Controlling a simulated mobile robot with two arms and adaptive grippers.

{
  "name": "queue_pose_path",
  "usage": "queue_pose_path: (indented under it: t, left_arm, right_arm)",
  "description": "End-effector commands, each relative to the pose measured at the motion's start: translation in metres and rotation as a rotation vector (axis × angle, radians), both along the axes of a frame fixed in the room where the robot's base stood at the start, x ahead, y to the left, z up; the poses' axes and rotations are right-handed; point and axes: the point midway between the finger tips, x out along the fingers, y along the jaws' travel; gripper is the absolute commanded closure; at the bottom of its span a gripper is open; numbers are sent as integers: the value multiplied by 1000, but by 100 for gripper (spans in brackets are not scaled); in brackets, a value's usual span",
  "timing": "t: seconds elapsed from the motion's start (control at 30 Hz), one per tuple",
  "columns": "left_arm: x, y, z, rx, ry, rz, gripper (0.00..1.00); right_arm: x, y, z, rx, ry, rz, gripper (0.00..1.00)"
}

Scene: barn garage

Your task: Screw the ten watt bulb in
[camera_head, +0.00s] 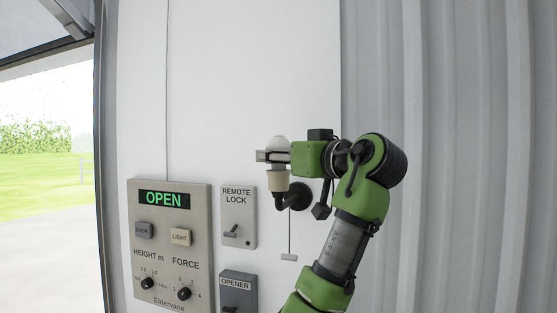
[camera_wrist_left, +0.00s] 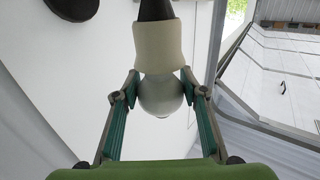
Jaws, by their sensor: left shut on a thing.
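A white bulb (camera_head: 279,141) stands upright at the mouth of a cream lamp socket (camera_head: 277,180) on a dark wall bracket (camera_head: 297,197). My left gripper (camera_head: 273,157) is level with the bulb, just above the socket, and is shut on the bulb. In the left wrist view the teal fingers (camera_wrist_left: 160,97) press on both sides of the round bulb (camera_wrist_left: 160,92), whose base meets the socket (camera_wrist_left: 157,45) or is hidden inside it. I cannot read a wattage on the bulb. My right gripper is not in view.
A control panel (camera_head: 170,215) reading OPEN is on the white wall at left. Beside it are a REMOTE LOCK switch (camera_head: 238,214) and an OPENER switch (camera_head: 238,291). A pull cord handle (camera_head: 289,257) hangs under the lamp. Ribbed metal wall (camera_head: 460,150) is at right.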

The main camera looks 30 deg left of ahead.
Motion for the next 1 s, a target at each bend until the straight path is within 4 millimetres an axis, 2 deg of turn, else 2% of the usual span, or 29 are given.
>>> queue_pose_path:
  t: [0.03, 1.0]
  left_arm:
    - [0, 0, -3, 1, -1, -16, 73]
    - [-1, 0, -2, 0, -4, -370, 73]
  right_arm:
    - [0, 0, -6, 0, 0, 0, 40]
    - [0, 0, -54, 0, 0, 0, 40]
